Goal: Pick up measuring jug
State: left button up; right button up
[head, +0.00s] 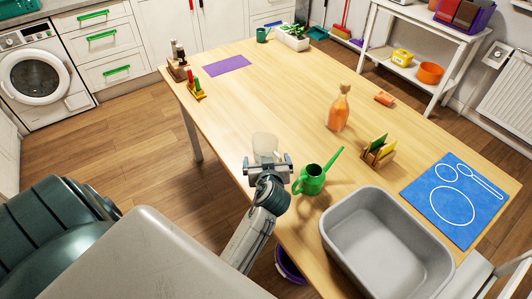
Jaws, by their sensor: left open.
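The measuring jug (265,142) looks like a translucent whitish cup standing near the left edge of the wooden table (262,92). My left gripper (268,160) is open at the jug's near side, with its wrist below it in the picture. The gripper hides the lower part of the jug. I cannot tell whether the fingers touch the jug or are around it. My right gripper is not in view.
A green watering can (312,180) stands just right of my left gripper. A large grey basin (385,245) fills the table's near right. An orange bottle (339,108) and a sponge rack (378,152) stand farther right.

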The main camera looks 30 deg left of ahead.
aim_at(266, 154)
pick_arm(q)
jog(key=shift+x, duration=0.85)
jog(key=shift+w+a+p, duration=0.15)
jog(key=shift+w+p, duration=0.15)
jog(key=p+x, duration=0.1)
jog(key=x, duration=0.3)
jog(key=shift+w+r+p, duration=0.1)
jog(key=shift+p, duration=0.3)
jog(key=shift+w+a+f, duration=0.15)
jog(key=shift+f, duration=0.05)
jog(key=shift+r, duration=0.1)
jog(key=shift+c, duration=0.7)
jog(key=c, duration=0.7)
jog(key=shift+c, duration=1)
